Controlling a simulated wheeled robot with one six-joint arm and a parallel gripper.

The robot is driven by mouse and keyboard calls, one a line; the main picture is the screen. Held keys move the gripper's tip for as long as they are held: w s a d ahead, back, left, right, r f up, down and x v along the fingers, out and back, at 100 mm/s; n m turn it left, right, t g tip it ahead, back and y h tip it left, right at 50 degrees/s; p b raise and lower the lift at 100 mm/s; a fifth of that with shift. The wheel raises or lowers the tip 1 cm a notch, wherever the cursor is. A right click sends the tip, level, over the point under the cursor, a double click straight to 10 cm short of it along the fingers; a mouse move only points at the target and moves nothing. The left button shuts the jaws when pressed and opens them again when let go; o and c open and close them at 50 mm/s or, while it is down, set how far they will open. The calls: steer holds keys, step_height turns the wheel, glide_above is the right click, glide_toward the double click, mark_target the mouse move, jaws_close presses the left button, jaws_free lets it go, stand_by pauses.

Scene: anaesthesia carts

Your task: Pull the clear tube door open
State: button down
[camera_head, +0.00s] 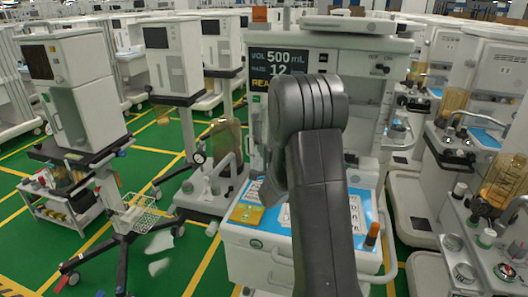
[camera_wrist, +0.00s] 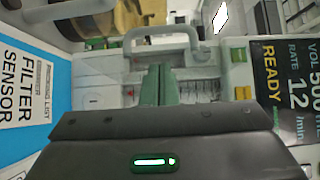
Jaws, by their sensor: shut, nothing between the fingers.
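In the wrist view, my gripper (camera_wrist: 158,72) shows as two green fingers pressed together, with nothing held between them. Beyond them is a pale clear-looking panel (camera_wrist: 200,88) with fine scale marks and a small red mark, which I take to be the clear tube door. A grey arched handle (camera_wrist: 163,36) stands just past the fingertips at the top of this panel. The fingers point toward the handle, and I cannot tell whether they touch anything. In the head view, my own arm hides the gripper and most of the area around the door.
The cart's display screen (camera_head: 283,67) is beside the door; it also shows in the wrist view (camera_wrist: 285,85). A blue-edged label sheet (camera_wrist: 25,90) lies at left there. Other carts stand close on the right (camera_head: 470,190) and left (camera_head: 80,100).

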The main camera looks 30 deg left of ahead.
steer(key=shift+a, duration=0.1)
steer(key=shift+s+a+f+b, duration=0.25)
steer(key=shift+a+b, duration=0.4)
steer(key=shift+b, duration=0.5)
steer(key=shift+s+a+r+b, duration=0.15)
steer(key=shift+a+b, duration=0.2)
steer(key=shift+a, duration=0.1)
steer(key=shift+s+a+r+b, duration=0.1)
steer(key=shift+a+b, duration=0.2)
steer(key=shift+a, duration=0.1)
